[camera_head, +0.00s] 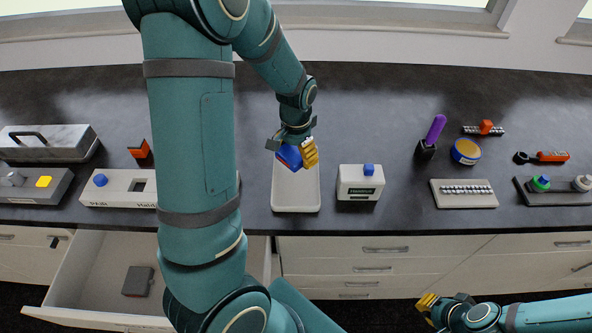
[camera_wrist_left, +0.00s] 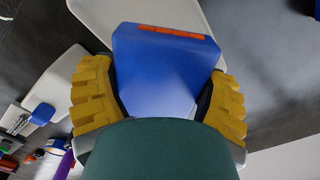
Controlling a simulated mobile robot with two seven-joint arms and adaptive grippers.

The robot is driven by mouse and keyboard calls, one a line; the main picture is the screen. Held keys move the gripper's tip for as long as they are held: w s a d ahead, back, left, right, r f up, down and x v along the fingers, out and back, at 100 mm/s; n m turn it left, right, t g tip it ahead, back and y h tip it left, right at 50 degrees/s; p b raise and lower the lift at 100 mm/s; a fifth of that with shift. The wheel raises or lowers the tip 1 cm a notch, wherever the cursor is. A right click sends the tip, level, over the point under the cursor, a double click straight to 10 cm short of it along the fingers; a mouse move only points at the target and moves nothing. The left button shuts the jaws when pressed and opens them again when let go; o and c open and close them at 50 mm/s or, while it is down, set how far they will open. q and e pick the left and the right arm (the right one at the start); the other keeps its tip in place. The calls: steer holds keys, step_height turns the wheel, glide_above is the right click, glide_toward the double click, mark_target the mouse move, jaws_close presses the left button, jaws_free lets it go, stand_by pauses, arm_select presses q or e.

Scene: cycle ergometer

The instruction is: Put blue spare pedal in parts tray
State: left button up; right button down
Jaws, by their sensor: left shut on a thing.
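The blue spare pedal (camera_head: 289,157) is a blue block with an orange strip on one edge. My left gripper (camera_head: 298,153) is shut on it and holds it over the far part of the white parts tray (camera_head: 296,208). In the left wrist view the pedal (camera_wrist_left: 165,75) sits between the yellow fingers of the left gripper (camera_wrist_left: 160,100), with the white tray (camera_wrist_left: 215,20) behind it. I cannot tell whether the pedal touches the tray. My right gripper (camera_head: 428,302) is low at the front right, below the counter edge; I cannot make out its opening.
A white box with a blue knob (camera_head: 360,182) stands right of the tray. A white device (camera_head: 115,188) is on the left. A purple-handled tool (camera_head: 431,138) and a blue-yellow roll (camera_head: 466,151) stand further right. An open drawer (camera_head: 95,275) juts out at the lower left.

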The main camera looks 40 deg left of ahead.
mark_target(296, 150)
arm_select(q)
step_height(296, 150, down, 9)
steer(key=shift+b, duration=0.45)
steer(key=shift+f, duration=0.2)
steer(key=o, duration=1.1)
steer(key=shift+o, duration=0.2)
steer(key=shift+r, duration=0.1)
steer(key=shift+r, duration=0.25)
step_height(296, 150, up, 12)
steer(key=shift+f+p, duration=0.1)
steer(key=shift+p, duration=0.65)
